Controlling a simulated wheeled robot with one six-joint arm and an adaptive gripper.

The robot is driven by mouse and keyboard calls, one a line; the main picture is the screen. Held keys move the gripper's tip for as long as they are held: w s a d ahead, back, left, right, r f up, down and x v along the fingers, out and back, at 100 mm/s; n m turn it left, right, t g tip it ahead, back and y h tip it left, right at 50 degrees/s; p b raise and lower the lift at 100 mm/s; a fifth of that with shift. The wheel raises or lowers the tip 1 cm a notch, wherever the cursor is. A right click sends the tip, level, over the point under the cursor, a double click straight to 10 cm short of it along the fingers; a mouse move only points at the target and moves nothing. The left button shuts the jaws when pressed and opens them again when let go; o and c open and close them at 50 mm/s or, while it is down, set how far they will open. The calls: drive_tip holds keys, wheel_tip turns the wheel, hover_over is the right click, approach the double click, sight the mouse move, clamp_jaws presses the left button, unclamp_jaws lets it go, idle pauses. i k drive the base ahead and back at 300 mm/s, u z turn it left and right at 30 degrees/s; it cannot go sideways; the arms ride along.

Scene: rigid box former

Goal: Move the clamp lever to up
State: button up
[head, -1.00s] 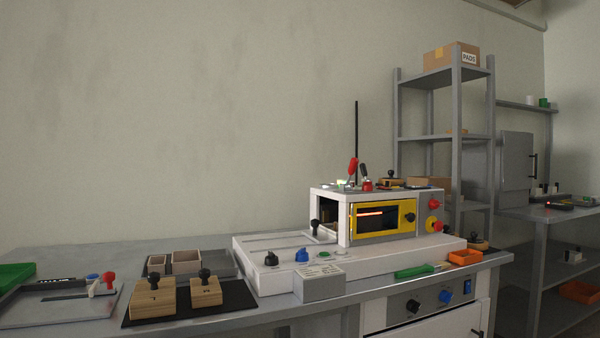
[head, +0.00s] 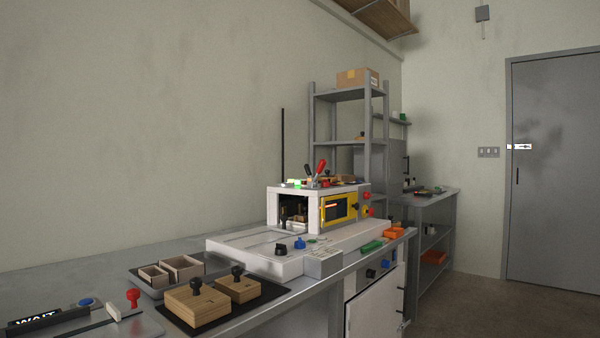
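I cannot tell for sure which part is the clamp lever. A red-handled lever (head: 320,167) stands upright, slightly tilted, on top of the white box-forming machine (head: 294,201), with a smaller dark lever close beside it. Another candidate is a red-knobbed handle (head: 133,297) on the grey fixture (head: 140,330) at the lower left, near a blue button (head: 86,302) and a display reading WAIT (head: 35,320). My gripper is not in view.
Two wooden blocks with black knobs (head: 198,303) sit on a dark mat before the machine. Open boxes (head: 184,267) stand in a tray behind them. A grey shelf (head: 349,95) stands behind the machine. Floor is clear at the right, before a grey door (head: 553,170).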

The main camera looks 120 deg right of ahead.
sight(320, 169)
drive_tip(key=z, duration=4.25)
drive_tip(key=i, duration=0.5)
drive_tip(key=u, duration=0.45)
drive_tip(key=k, duration=0.25)
drive_tip(key=z, duration=1.5)
drive_tip(key=i, duration=1.1)
drive_tip(key=z, duration=0.05)
